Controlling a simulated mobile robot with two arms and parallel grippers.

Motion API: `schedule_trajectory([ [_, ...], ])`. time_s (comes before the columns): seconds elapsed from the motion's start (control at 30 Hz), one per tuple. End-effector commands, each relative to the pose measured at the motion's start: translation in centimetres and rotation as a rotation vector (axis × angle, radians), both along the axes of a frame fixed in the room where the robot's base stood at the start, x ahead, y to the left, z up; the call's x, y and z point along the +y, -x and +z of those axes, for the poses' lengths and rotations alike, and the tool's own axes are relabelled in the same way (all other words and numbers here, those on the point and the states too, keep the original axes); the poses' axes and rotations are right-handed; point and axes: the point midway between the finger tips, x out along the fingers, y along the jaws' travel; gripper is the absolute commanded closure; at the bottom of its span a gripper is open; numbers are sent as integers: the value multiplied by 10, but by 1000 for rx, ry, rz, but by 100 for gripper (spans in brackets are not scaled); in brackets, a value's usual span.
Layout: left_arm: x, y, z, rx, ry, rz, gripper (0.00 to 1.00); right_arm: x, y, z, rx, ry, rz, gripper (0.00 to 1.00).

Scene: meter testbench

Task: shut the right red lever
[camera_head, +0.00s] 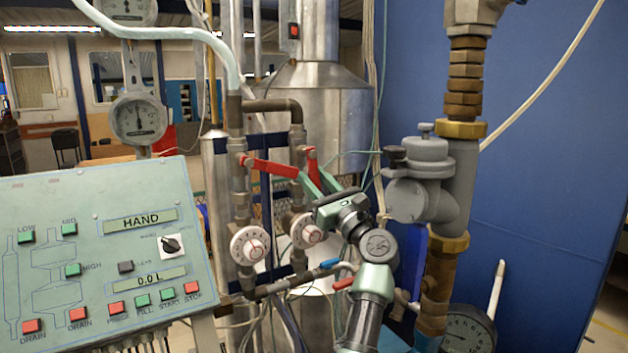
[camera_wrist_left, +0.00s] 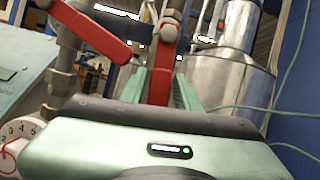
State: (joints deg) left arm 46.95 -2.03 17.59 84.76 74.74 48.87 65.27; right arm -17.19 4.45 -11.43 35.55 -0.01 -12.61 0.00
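The right red lever (camera_head: 312,161) is on the right vertical pipe, its free end towards me and down. The left red lever (camera_head: 270,167) runs crosswise from the left pipe towards the right one. My left gripper (camera_head: 317,184) reaches up from below, its green fingers on either side of the right red lever. In the left wrist view the right lever (camera_wrist_left: 162,65) passes between the fingers (camera_wrist_left: 160,90), which lie close along both its sides; its lower end is hidden behind the gripper body. The left lever (camera_wrist_left: 96,30) is beside it, upper left. My right gripper is not in view.
Two white dials (camera_head: 250,245) sit below the levers. A control panel (camera_head: 100,255) stands left. A grey valve on a thick pipe (camera_head: 455,185) is close right of my arm. A small blue handle (camera_head: 330,263) and a red one (camera_head: 343,284) sit low beside the arm.

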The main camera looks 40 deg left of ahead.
Motion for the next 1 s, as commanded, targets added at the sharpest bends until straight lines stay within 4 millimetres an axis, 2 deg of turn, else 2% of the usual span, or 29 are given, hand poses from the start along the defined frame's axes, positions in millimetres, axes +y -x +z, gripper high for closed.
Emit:
schedule_trajectory([
  [0.2,-29,6,-19,-1,2,-4,68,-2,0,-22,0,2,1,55],
  [0.4,-57,13,-28,-2,2,-2,68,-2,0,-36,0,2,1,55],
  [0.53,-66,15,-30,-1,1,-1,68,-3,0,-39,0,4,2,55],
  [0.8,-67,16,-29,0,0,0,68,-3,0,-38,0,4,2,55],
  [0.83,-67,16,-29,0,0,0,74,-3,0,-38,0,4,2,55],
  [0.93,-68,16,-29,10,1,3,100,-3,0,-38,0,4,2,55],
  [1.0,-68,17,-28,37,2,11,100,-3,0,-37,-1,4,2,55],
])
